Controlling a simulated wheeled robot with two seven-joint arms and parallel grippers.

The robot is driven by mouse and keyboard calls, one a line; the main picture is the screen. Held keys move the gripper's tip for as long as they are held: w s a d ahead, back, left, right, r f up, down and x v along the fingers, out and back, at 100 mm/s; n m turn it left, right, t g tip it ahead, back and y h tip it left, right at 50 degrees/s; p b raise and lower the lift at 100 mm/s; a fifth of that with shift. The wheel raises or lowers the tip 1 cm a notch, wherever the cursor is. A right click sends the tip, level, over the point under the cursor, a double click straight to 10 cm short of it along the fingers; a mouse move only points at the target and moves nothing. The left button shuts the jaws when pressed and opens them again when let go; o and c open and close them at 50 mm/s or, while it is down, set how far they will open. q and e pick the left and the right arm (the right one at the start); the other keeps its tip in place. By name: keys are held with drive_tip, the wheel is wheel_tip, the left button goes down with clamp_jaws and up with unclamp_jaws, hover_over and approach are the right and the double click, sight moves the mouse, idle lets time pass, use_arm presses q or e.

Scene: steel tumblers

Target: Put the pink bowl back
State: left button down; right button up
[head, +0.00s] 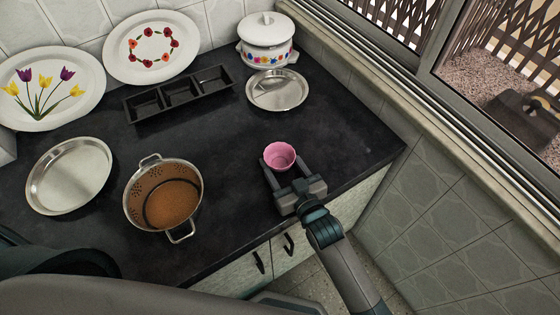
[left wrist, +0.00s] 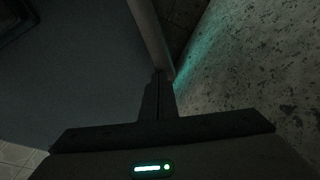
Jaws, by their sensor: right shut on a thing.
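The pink bowl (head: 279,155) is upright near the front right of the dark counter in the head view. My right gripper (head: 281,168) reaches it from the front and is shut on it, with a finger at either side of its near part. I cannot tell if the bowl touches the counter or is just above it. My left gripper (left wrist: 158,78) shows in the left wrist view with its fingers together and nothing seen between them. It points down past a dark surface towards a speckled floor.
On the counter (head: 330,135) stand a colander (head: 143,196), a steel plate (head: 68,176), a dark divided tray (head: 178,94), a steel lid or plate (head: 277,90) and a lidded white pot (head: 267,42). Two decorated plates lean at the back. A tiled wall and window bound the right. Counter around the bowl is clear.

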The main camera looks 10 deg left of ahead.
drive_tip(key=o, duration=1.1)
drive_tip(key=shift+s+f, duration=0.15)
drive_tip(key=shift+f, duration=0.45)
use_arm(q)
drive_tip(key=shift+s, duration=0.1)
use_arm(e)
drive_tip(key=shift+d, duration=0.1)
drive_tip(key=shift+r, duration=0.3)
drive_tip(key=shift+s+d+r+p, duration=0.4)
drive_tip(key=shift+d+p, duration=0.15)
drive_tip(key=shift+p, duration=0.3)
drive_tip(key=p+v, duration=0.1)
drive_tip(key=v, duration=0.2)
drive_tip(key=p+v, duration=0.2)
drive_tip(key=v, duration=0.2)
drive_tip(key=p+v, duration=0.1)
drive_tip(key=v, duration=0.2)
drive_tip(key=shift+s+r+p, duration=0.2)
drive_tip(key=shift+r+p, duration=0.1)
drive_tip(key=shift+p, duration=0.1)
use_arm(q)
wheel_tip(320, 180, up, 6)
drive_tip(key=s, duration=0.1)
drive_tip(key=shift+s+a+g, duration=0.25)
drive_tip(key=shift+a+g, duration=0.05)
drive_tip(key=shift+a, duration=0.05)
drive_tip(key=shift+s, duration=0.1)
